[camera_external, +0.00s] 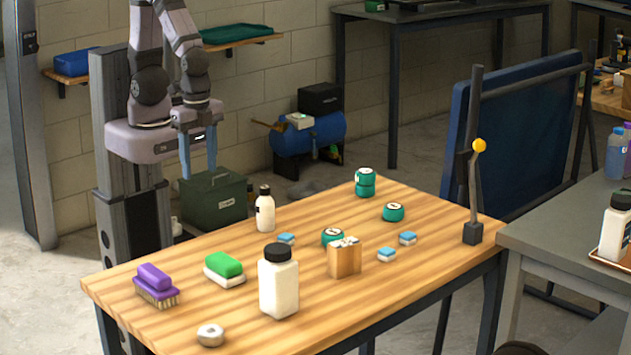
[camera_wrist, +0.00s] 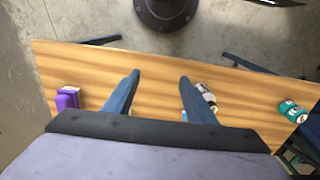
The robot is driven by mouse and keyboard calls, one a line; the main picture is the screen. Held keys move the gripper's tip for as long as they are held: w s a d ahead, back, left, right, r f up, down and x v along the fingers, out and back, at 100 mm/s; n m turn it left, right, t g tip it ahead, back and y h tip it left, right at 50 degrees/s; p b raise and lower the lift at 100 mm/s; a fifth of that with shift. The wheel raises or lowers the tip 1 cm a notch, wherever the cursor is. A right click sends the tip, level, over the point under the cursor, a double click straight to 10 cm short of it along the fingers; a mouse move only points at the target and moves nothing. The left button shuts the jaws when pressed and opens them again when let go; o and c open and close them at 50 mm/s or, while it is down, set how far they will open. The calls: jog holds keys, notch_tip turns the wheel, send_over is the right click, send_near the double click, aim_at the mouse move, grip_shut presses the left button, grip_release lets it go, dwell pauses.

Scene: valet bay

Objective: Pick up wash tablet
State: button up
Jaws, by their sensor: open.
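Several small blue-and-white blocks, which look like the wash tablets, lie on the wooden table in the external view. One wash tablet (camera_external: 286,239) is beside the white bottle, and two more, a nearer one (camera_external: 386,254) and a farther one (camera_external: 407,238), lie right of the wooden block. My gripper (camera_external: 197,160) is open and empty, above and behind the table's far left edge, well apart from the tablets. In the wrist view its fingers (camera_wrist: 158,76) are spread over bare wood. No tablet is clearly recognisable there; the right finger partly hides small items.
A post with a yellow ball (camera_external: 479,145) stands at the right end.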

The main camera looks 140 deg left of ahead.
jog(key=shift+w, duration=0.1)
jog(key=n+t+b, duration=0.1)
jog(key=n+t, duration=0.1)
jog(key=n, duration=0.1)
send_over(286, 235)
jog(key=s, duration=0.1)
jog(key=f, duration=0.8)
jog(key=shift+s+d+f, duration=0.15)
jog(key=shift+d+f, duration=0.1)
jog(key=shift+d, duration=0.15)
jog(key=shift+w+a+f+p, duration=0.1)
jog(key=shift+w+f+p, duration=0.15)
jog(key=shift+f, duration=0.95)
jog(key=shift+w+a+f+p, duration=0.1)
jog(key=shift+f+p, duration=0.3)
jog(key=shift+f, duration=0.8)
jog(key=shift+w+a+f+p, duration=0.1)
jog(key=shift+w+f+p, duration=0.15)
jog(key=shift+f, duration=0.95)
jog(key=c, duration=1.1)
jog(key=shift+r, duration=0.1)
jog(key=shift+r+b, duration=0.75)
jog(key=shift+r, duration=4.2)
